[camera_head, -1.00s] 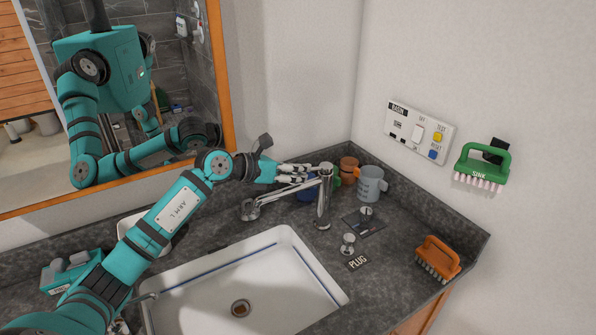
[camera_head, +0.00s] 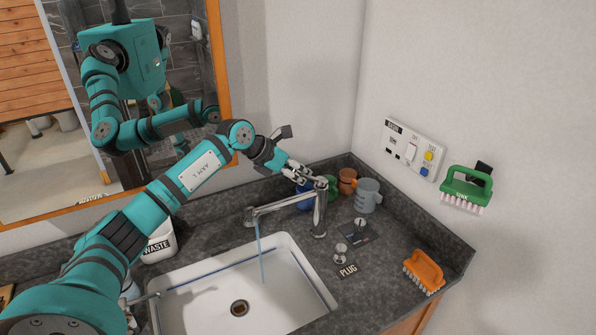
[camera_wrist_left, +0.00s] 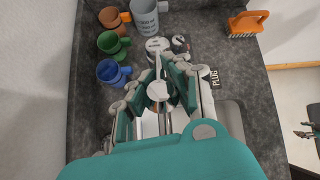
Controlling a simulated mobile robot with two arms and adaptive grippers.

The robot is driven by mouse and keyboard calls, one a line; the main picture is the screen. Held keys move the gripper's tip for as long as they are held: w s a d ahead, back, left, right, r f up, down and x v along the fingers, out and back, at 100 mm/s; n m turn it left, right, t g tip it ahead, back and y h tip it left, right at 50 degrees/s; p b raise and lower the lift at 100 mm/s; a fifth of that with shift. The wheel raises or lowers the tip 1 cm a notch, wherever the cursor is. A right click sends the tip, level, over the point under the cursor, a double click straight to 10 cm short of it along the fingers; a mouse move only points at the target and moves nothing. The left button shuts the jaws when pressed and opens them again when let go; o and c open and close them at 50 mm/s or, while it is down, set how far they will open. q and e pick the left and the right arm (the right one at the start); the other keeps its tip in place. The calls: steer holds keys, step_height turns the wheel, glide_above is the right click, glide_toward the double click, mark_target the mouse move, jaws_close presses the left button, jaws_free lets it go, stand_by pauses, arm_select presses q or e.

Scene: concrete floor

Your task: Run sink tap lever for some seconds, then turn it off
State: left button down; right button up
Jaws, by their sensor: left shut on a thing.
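The chrome sink tap (camera_head: 320,208) stands behind the white sink (camera_head: 205,285), its spout reaching left over the basin. A thin blue stream of water (camera_head: 262,250) falls from the spout tip into the sink. My left gripper (camera_head: 304,180) is at the top of the tap, shut on the tap lever. In the left wrist view the fingers (camera_wrist_left: 160,92) close around the lever (camera_wrist_left: 157,68) above the tap top. The gripper hides part of the lever.
Blue, green, brown and grey mugs (camera_head: 368,195) stand behind the tap. A plug (camera_head: 341,253) lies right of the sink. An orange brush (camera_head: 424,272) is at the counter's right edge. A green brush (camera_head: 466,188) and switch panel (camera_head: 411,148) are on the wall.

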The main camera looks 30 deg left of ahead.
arm_select(q)
steer(key=c, duration=1.4)
jaws_free()
steer(key=shift+d, duration=0.1)
steer(key=v, duration=1.2)
